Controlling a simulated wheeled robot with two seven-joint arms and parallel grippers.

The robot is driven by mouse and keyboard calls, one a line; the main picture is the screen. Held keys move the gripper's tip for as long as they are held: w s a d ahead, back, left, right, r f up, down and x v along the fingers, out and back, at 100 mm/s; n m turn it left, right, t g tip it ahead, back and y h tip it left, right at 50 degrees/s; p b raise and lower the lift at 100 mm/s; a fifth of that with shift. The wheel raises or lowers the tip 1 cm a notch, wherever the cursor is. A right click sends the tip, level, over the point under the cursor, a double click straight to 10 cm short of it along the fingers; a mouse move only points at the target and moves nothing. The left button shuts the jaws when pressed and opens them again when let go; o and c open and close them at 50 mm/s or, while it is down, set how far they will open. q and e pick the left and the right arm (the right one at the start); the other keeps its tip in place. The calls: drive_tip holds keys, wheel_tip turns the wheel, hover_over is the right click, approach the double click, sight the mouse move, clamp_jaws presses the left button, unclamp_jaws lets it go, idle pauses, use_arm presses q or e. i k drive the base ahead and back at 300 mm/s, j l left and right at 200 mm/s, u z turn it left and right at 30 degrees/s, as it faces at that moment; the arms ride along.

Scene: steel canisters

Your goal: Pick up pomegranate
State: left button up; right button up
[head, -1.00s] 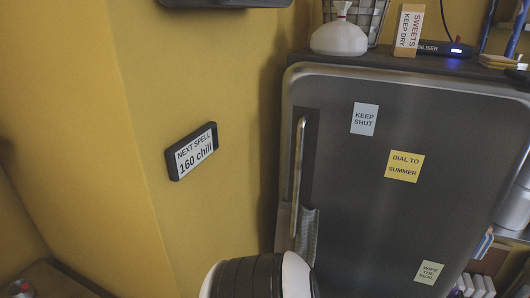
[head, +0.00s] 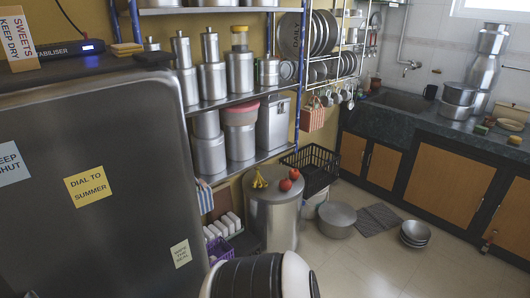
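Two small round red fruits, a nearer one (head: 285,185) and a farther one (head: 294,174), sit on the lid of a large steel drum (head: 272,220) in the middle of the head view. Either could be the pomegranate; at this size I cannot tell which. A bunch of bananas (head: 259,179) lies to their left on the same lid. Neither of my grippers is in view.
A grey fridge (head: 100,190) fills the left. Shelves of steel canisters (head: 240,72) stand behind the drum. A black crate (head: 312,168), a steel pot (head: 337,218) and stacked bowls (head: 415,232) are to the right. The tiled floor (head: 365,265) in front is partly clear.

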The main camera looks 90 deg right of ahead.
sight(285, 184)
drive_tip(key=z, duration=2.95)
drive_tip(key=u, duration=5.15)
drive_tip(key=z, duration=5.15)
